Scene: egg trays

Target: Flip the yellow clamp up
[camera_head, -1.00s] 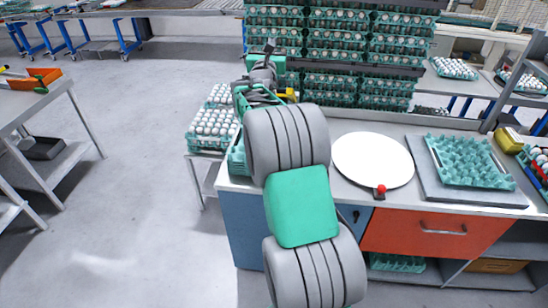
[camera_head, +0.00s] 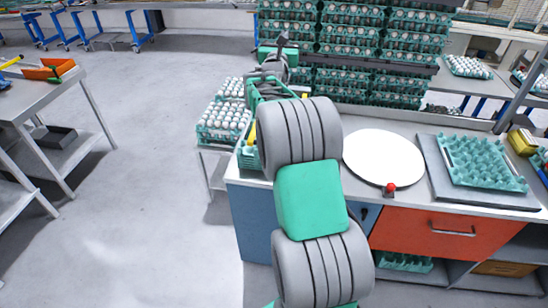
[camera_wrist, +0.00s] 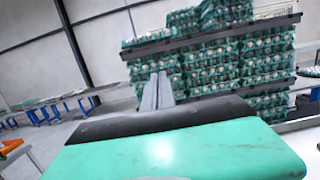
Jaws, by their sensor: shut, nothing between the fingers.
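My gripper (camera_head: 284,38) is up at the far end of my arm, in front of the stacked egg trays. In the wrist view its two grey fingers (camera_wrist: 157,90) are together with nothing between them. The yellow clamp is mostly hidden behind my arm in the head view. A yellow piece (camera_head: 252,133) that looks like part of it shows at the left edge of my arm, just above a green crate. I cannot tell its exact tilt. No clamp shows in the wrist view.
A tall stack of egg trays (camera_head: 340,45) stands behind the counter. A white round plate (camera_head: 383,142) and an empty green tray (camera_head: 482,163) are on the counter to the right. Egg trays (camera_head: 222,120) sit on a low stand at left. The floor left of the counter is clear.

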